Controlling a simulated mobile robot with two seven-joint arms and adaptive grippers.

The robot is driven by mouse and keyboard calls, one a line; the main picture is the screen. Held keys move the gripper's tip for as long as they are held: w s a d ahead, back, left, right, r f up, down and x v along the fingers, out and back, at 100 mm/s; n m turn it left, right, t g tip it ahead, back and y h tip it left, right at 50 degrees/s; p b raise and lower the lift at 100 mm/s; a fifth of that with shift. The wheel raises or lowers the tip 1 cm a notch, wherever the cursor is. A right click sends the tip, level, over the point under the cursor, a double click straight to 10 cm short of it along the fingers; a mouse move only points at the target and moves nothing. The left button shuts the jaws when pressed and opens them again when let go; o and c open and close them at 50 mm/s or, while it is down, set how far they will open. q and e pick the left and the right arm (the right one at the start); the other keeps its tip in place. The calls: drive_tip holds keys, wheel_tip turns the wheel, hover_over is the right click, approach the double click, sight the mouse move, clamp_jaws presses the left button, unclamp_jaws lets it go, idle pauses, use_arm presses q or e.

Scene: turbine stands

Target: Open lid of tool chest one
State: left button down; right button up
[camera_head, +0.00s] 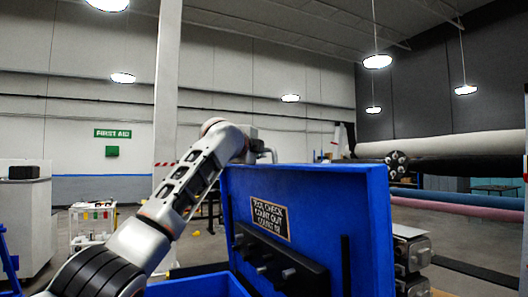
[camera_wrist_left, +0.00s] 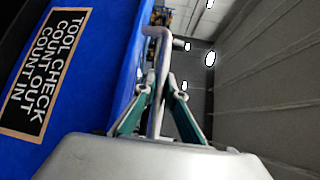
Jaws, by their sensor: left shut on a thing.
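The blue chest lid (camera_head: 330,205) stands raised and nearly upright, with its plaque (camera_head: 270,217) reading "TOOL CHECK COUNT OUT COUNT IN" toward me. Part of the blue chest body (camera_head: 200,287) shows below it at the bottom edge. My left arm reaches up to the lid's top left corner. In the left wrist view my left gripper (camera_wrist_left: 162,88) is shut on a grey metal bar handle (camera_wrist_left: 153,60) beside the blue lid (camera_wrist_left: 100,85). In the head view the fingers are small and cannot be made out clearly. My right gripper is not in view.
A black rack with pegs (camera_head: 275,262) is on the lid's face. A white cart (camera_head: 92,225) and a white cabinet (camera_head: 28,215) stand at the left. Large rolls (camera_head: 450,145) and metal equipment (camera_head: 412,255) are at the right. Open floor lies behind the cart.

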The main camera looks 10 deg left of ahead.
use_arm(q)
drive_tip(key=shift+d+r, duration=0.1)
idle(0.4)
drive_tip(key=c, duration=2.1)
unclamp_jaws()
drive_tip(key=shift+s, duration=0.25)
drive_tip(key=v, duration=1.1)
drive_tip(key=shift+s, duration=0.25)
